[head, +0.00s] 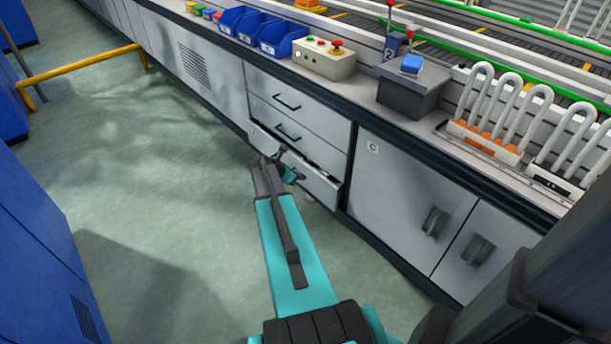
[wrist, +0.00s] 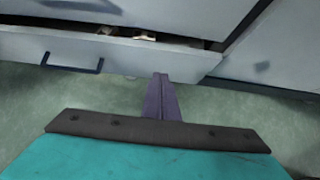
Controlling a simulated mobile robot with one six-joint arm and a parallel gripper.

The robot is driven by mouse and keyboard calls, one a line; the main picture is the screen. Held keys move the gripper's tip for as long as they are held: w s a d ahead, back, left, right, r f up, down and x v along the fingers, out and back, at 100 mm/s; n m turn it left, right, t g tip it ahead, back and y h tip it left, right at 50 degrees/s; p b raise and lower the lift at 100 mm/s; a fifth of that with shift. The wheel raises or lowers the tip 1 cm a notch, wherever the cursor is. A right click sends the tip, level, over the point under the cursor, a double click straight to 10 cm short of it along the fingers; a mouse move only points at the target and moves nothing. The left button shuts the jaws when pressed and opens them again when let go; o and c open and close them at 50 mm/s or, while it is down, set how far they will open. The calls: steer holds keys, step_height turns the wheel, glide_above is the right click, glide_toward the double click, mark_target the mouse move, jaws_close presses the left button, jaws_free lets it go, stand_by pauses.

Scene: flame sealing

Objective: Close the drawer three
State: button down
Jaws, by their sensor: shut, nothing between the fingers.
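The bottom drawer of the bench's drawer stack (head: 322,186) is partly pulled out in the head view. In the wrist view its front (wrist: 160,58) crosses the upper part of the picture, with a dark bar handle (wrist: 72,64) at the left. Some small light items show inside its opening. My gripper (wrist: 161,78) is shut and empty, its fingertips at the lower edge of the drawer front; I cannot tell whether they touch. In the head view my arm hides part of the drawer. The two drawers above, with dark handles (head: 286,103), are closed.
A cabinet marked C (head: 400,200) with two handles stands right of the drawers. Blue bins (head: 282,35), a button box (head: 324,60) and a grey box (head: 408,95) stand on the bench top. Blue cabinets (head: 35,250) are at the left. The floor (head: 150,190) between is clear.

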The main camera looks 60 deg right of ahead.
steer(key=v, duration=0.6)
steer(key=shift+a+r+p, duration=0.25)
steer(key=shift+p, duration=0.2)
steer(key=shift+w, duration=0.1)
steer(key=c, duration=2.3)
jaws_free()
steer(key=shift+o, duration=0.7)
steer(key=shift+a+f, duration=0.15)
steer(key=s+a+f+m+y, duration=0.15)
steer(key=a+f, duration=0.35)
steer(key=a, duration=0.5)
steer(key=s+a+f+m+y, duration=0.1)
steer(key=a+f+m+y, duration=0.3)
steer(key=a, duration=0.7)
steer(key=s+a+f+m+h, duration=0.1)
steer(key=a+f, duration=0.5)
steer(key=a, duration=0.4)
steer(key=s+a+f+m+g+y, duration=0.1)
steer(key=s+a+m, duration=0.3)
steer(key=s+a, duration=0.5)
steer(key=s+a+f+m+g+y, duration=0.1)
steer(key=s+a+f+m+y, duration=0.2)
steer(key=s+a, duration=0.5)
steer(key=a+f+m, duration=0.1)
steer(key=a, duration=0.7)
steer(key=shift+s+m+g, duration=0.3)
steer(key=shift+s+m, duration=0.05)
